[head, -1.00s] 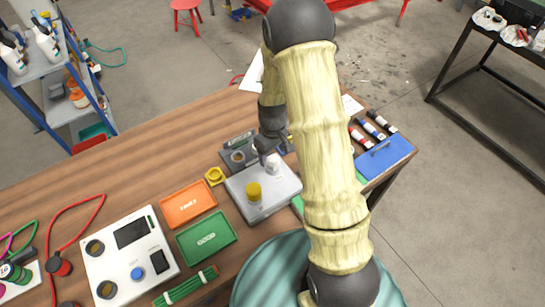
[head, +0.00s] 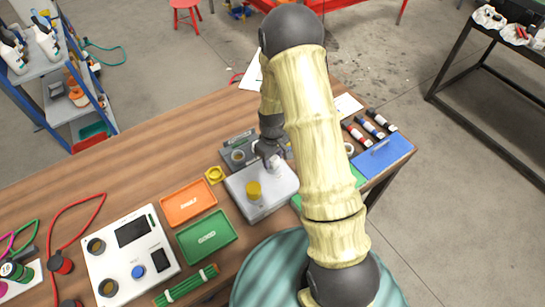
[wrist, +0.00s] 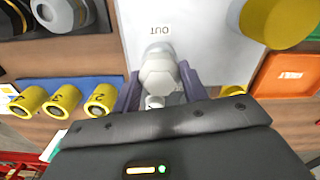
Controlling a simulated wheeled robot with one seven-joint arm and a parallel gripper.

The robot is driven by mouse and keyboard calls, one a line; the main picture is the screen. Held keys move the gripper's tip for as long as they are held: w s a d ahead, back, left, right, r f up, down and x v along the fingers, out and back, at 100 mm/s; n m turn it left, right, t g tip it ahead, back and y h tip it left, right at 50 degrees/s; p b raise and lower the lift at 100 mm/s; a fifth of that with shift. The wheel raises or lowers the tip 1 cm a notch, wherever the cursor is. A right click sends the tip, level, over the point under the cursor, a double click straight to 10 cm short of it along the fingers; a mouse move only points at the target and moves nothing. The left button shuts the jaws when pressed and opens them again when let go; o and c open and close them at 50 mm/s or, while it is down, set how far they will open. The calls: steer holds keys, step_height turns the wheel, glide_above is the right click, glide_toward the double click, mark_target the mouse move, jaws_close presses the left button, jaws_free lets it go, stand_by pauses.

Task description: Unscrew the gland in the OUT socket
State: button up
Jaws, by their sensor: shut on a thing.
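The light grey pump block (head: 282,198) stands on the bench, with a yellow cap (head: 253,190) on its near left part. In the wrist view the block's top (wrist: 200,40) carries the label OUT (wrist: 160,30). A white gland (wrist: 158,72) is right below that label, between the purple fingers of my gripper (wrist: 158,85). My gripper is shut on it. In the head view my gripper (head: 268,158) is at the block's far side, and the arm partly covers that area. I cannot tell how deep the gland sits in the socket.
A grey fixture (head: 238,156) stands just behind the block, with a yellow ring piece (head: 214,175) to its left. An orange tray (head: 188,218) and a green tray (head: 207,257) lie left of the block. Yellow numbered parts (wrist: 65,97) show in the wrist view.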

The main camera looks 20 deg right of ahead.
steer(key=n, duration=0.4)
steer(key=shift+n, duration=0.3)
steer(key=n+p, duration=0.1)
steer(key=n, duration=0.2)
steer(key=shift+r+n, duration=0.15)
steer(key=shift+n, duration=0.75)
steer(key=o, duration=1)
steer(key=shift+o, duration=0.2)
